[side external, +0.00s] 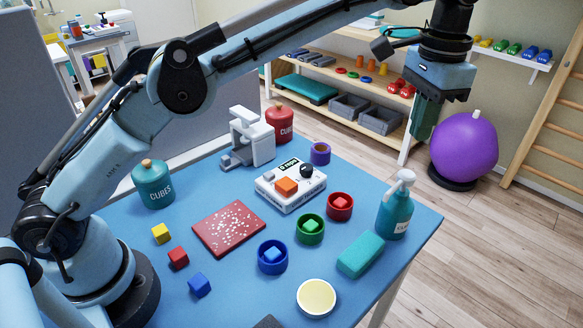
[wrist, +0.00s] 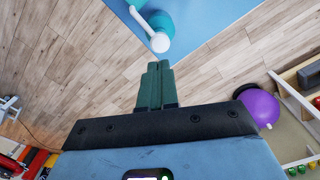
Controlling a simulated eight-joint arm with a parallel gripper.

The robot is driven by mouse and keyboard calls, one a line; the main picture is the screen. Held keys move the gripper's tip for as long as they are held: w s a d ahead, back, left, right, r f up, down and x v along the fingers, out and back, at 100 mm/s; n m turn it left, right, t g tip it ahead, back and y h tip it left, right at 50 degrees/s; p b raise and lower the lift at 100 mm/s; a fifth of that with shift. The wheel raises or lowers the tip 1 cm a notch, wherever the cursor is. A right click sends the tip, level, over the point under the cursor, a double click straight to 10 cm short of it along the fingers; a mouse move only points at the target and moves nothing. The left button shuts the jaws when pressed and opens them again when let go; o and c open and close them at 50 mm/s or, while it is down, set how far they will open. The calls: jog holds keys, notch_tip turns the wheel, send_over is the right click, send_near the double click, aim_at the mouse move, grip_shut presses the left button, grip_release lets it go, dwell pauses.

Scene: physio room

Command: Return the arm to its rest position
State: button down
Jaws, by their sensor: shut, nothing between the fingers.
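My gripper (side external: 424,120) hangs from my raised arm at the upper right of the side external view, high above the table's right corner and pointing down. In the wrist view my gripper (wrist: 158,66) shows its two green fingers pressed together, with nothing between them. Below it in the side external view stands a teal pump bottle (side external: 394,212) near the table's right edge. The same bottle shows at the top of the wrist view (wrist: 158,30), apart from the fingertips.
The blue table (side external: 228,300) holds red, green and blue cups with cubes, loose cubes, a red speckled mat (side external: 228,228), a teal block (side external: 361,254), a scale (side external: 291,196) and jars. A purple ball (side external: 463,150) and shelving (side external: 345,95) stand beyond. Open floor lies right of the table.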

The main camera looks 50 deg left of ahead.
jog(key=shift+r, duration=0.1)
jog(key=s+a+r+n+t, duration=0.1)
jog(key=s+a+n+t, duration=0.15)
jog(key=a, duration=0.45)
jog(key=s+a+r+n+t, duration=0.1)
jog(key=s+a+r, duration=0.15)
jog(key=a, duration=0.45)
jog(key=s+a+f+n+t, duration=0.2)
jog(key=s+a+f+t, duration=0.1)
jog(key=s+a+f, duration=0.6)
jog(key=s+f, duration=0.3)
jog(key=s, duration=0.2)
jog(key=shift+t, duration=0.35)
